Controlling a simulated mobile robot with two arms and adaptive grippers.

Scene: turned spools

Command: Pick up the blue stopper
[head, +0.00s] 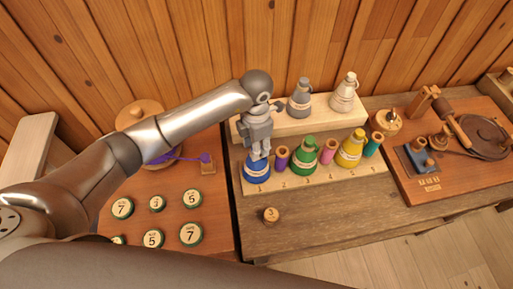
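A blue cone-shaped piece with a pale band (257,172), which I take to be the blue stopper, stands at the left end of a pale numbered rack. My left gripper (258,154) points down from above, right at its top. The fingers cover the top of the blue piece, so I cannot tell whether they are closed on it or only around it. The piece looks upright and at rack level. My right gripper is not in view.
A purple spool (282,158) stands close on the right, then a green cone (304,158), pink spool (329,152), yellow cone (350,155) and teal spool (373,145). Behind, a raised shelf holds grey (300,104) and cream (343,98) cones. A round number 3 piece (271,215) lies in front.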

